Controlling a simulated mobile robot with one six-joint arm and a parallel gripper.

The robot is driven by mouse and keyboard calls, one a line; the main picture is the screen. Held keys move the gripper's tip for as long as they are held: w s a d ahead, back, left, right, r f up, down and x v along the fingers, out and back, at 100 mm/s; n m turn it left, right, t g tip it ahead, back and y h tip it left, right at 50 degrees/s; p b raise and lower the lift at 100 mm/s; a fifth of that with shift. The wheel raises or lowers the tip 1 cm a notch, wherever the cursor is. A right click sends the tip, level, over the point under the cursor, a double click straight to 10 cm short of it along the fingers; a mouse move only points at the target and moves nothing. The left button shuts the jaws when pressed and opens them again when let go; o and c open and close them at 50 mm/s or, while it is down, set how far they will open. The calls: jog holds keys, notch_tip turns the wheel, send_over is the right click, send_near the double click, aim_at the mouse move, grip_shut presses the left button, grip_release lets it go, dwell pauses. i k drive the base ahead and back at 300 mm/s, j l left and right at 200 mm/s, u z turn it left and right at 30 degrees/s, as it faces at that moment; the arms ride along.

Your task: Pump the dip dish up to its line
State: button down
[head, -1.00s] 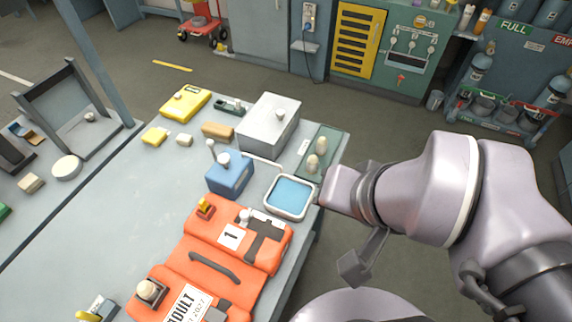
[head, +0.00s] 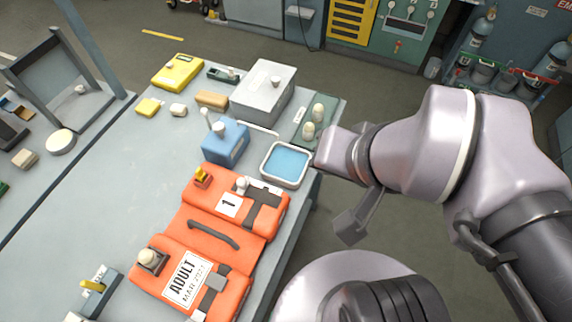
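The dip dish (head: 286,164) is a white-rimmed square dish with blue liquid in it, near the right edge of the table. Its line cannot be made out. A blue pump container (head: 225,143) with a pale cap and a lever stands just left of the dish. A thin pale spout (head: 258,128) reaches from behind it toward the dish. My gripper (head: 351,228) hangs off the table's right side, below and right of the dish, touching nothing visible. Its fingers are small and partly hidden by my arm, so its opening is unclear.
Orange packs (head: 213,235) lie on the table in front of the pump. A grey box (head: 264,91) and a green tray (head: 311,122) with two pale knobs stand behind the dish. Yellow cases (head: 178,72) lie at the back left. The left middle of the table (head: 85,200) is bare.

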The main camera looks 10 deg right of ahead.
aim_at(219, 128)
jog(key=u, duration=0.85)
